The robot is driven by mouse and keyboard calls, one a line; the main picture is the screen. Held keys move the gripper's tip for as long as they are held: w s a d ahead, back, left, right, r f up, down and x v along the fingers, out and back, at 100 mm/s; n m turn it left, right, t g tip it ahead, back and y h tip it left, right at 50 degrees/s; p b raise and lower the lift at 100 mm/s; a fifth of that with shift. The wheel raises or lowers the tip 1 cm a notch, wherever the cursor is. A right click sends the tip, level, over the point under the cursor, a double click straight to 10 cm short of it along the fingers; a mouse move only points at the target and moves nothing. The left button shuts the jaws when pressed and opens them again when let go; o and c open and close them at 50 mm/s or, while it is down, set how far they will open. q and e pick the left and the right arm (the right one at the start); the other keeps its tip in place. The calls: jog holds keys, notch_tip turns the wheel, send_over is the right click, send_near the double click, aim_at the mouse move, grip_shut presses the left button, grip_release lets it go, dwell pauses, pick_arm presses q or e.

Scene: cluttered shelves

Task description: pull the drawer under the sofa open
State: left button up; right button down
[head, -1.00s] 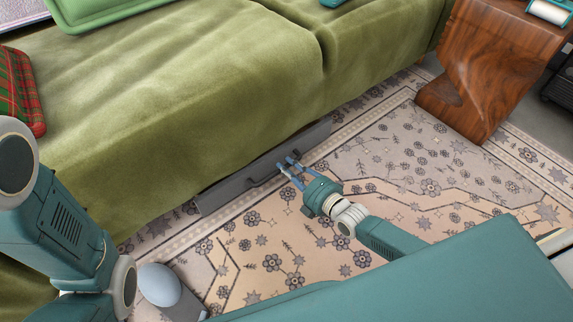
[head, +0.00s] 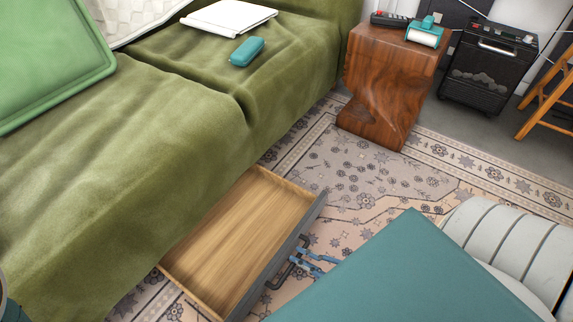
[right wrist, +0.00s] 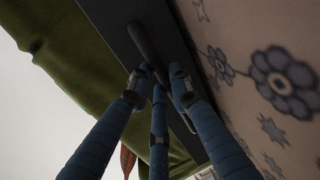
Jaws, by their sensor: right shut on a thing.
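The drawer (head: 232,232) is pulled well out from under the green sofa (head: 190,110). Its bare wooden inside shows and looks empty. Its dark grey front carries a dark handle (head: 287,262). My right gripper (head: 300,262) is at this handle, its blue fingers closed on it. In the right wrist view the fingers (right wrist: 155,85) meet around the dark handle bar (right wrist: 150,48) in front of the grey drawer front (right wrist: 112,22). My right arm behind the fingers is mostly hidden by my teal body. My left gripper is not in view.
The patterned rug (head: 350,180) is clear to the right of the drawer. A wooden side table (head: 385,85) stands past the sofa's far end, with a black heater (head: 488,68) beyond it. A teal case (head: 247,51) and white papers (head: 228,17) lie on the sofa.

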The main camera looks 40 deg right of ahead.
jog(key=shift+v, duration=0.75)
jog(key=shift+f, duration=0.2)
jog(key=c, duration=1.6)
grip_release()
jog(key=shift+o, duration=0.2)
jog(key=v, duration=1.2)
